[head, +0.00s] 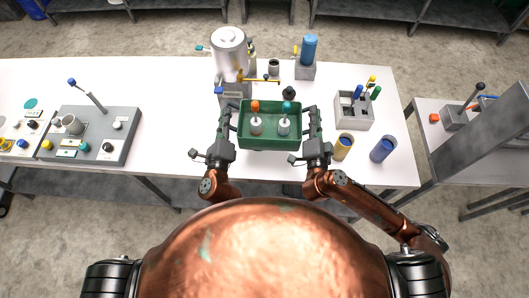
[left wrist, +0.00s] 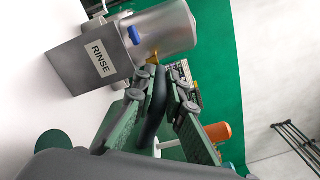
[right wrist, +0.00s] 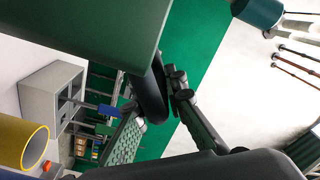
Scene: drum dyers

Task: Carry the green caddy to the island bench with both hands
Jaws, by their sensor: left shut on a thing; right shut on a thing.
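The green caddy (head: 269,143) is over the front middle of the white bench (head: 180,85) in the head view. It holds two white items, one with an orange top (head: 255,107) and one with a teal top (head: 287,107). My left gripper (head: 228,112) is at its left side and my right gripper (head: 311,112) at its right side. In the left wrist view the fingers are shut on a dark handle (left wrist: 154,110). In the right wrist view the fingers close on a similar dark handle (right wrist: 152,95). I cannot tell whether the caddy touches the bench.
A RINSE tank (head: 229,52) stands just behind the caddy, left of a blue cylinder (head: 309,50). A grey divided box (head: 353,110), a yellow-rimmed cup (head: 343,146) and a blue cup (head: 382,150) are to the right. A grey control panel (head: 92,135) is at left, with clear bench between.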

